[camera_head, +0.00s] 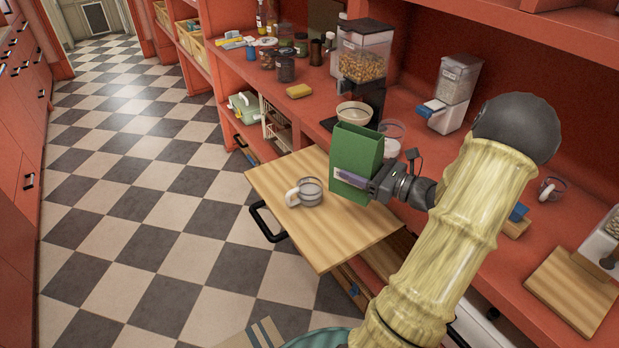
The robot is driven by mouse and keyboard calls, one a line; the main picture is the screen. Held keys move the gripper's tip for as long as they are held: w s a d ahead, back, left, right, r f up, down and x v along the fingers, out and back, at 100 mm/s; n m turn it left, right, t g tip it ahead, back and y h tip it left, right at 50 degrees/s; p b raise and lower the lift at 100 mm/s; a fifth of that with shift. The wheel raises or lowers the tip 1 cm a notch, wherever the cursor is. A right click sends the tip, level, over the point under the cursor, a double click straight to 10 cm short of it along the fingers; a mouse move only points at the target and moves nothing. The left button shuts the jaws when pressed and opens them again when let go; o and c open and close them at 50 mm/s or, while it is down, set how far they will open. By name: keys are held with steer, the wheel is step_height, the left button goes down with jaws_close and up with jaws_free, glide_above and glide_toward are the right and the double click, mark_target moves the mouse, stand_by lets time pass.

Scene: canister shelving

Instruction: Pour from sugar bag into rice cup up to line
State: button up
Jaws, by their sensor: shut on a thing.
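A green bag (357,153), taken to be the sugar bag, is upright with its open top facing up. My gripper (372,184) is shut on its lower part and holds it over the right side of a pull-out wooden board. A clear cup with a white handle (309,191), perhaps the rice cup, stands on the board to the left of the bag. The bag and cup are apart. I cannot make out a fill line or the cup's contents. The far side of the bag is hidden.
The pull-out board (347,243) has a black handle (266,222). Behind it on the red counter stand a cereal dispenser (364,60), a bowl (354,113) and a white dispenser (452,92). Another cup (551,188) is at right. The checkered floor at left is clear.

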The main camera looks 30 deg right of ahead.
mark_target(377, 167)
steer(key=shift+s+d+r+p, duration=0.35)
steer(key=shift+s+r+p, duration=0.35)
steer(key=shift+s, duration=0.1)
steer(key=shift+s+d+r+p, duration=0.35)
steer(key=shift+s+r+p, duration=0.25)
steer(key=shift+s+r, duration=0.15)
